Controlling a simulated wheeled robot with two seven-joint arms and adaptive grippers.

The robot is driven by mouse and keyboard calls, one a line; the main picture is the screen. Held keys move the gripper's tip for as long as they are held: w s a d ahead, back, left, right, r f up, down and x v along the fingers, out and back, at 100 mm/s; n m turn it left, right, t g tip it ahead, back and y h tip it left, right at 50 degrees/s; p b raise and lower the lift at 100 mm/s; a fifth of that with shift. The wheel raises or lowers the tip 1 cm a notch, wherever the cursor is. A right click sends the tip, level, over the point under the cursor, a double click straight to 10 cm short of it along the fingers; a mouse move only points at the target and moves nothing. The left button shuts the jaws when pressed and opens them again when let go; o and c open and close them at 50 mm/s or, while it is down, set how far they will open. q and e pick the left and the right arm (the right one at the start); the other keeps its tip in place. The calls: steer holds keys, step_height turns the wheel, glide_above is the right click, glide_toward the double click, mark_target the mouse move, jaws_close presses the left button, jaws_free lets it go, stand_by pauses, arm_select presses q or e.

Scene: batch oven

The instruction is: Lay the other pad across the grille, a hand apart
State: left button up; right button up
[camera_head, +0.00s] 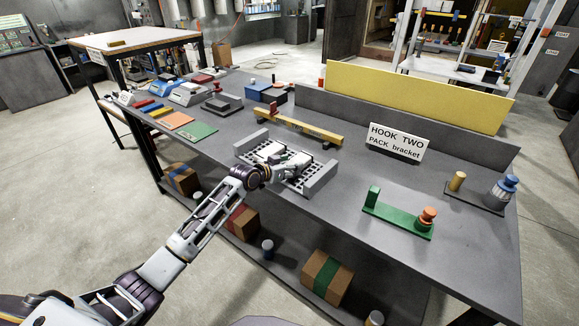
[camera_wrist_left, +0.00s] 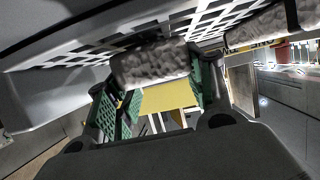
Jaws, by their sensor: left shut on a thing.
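The grille (camera_head: 312,178) is a dark slatted rack between two light grey end walls on the bench. My left gripper (camera_head: 292,162) is over it; in the left wrist view its green-padded fingers (camera_wrist_left: 152,92) are shut on a speckled grey pad (camera_wrist_left: 150,66). The held pad is mostly hidden by the gripper in the head view. Another pale pad (camera_head: 269,150) lies on the grille to the left of the gripper; a second speckled pad also shows in the wrist view (camera_wrist_left: 262,27), apart from the held one. Whether the held pad touches the slats I cannot tell. My right gripper is not in view.
A yellow bar (camera_head: 305,127) lies behind the grille. A green bracket (camera_head: 396,215) with an orange knob stands to the right. A sign (camera_head: 396,142) reads "HOOK TWO PACK bracket". Orange and green sheets (camera_head: 197,132) lie to the left. Bench around the grille's front is clear.

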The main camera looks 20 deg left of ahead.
arm_select(q)
steer(key=shift+f, duration=0.5)
stand_by(0.5)
steer(key=o, duration=0.8)
steer(key=shift+o, duration=0.2)
steer(key=v, duration=1.2)
steer(key=shift+d, duration=0.1)
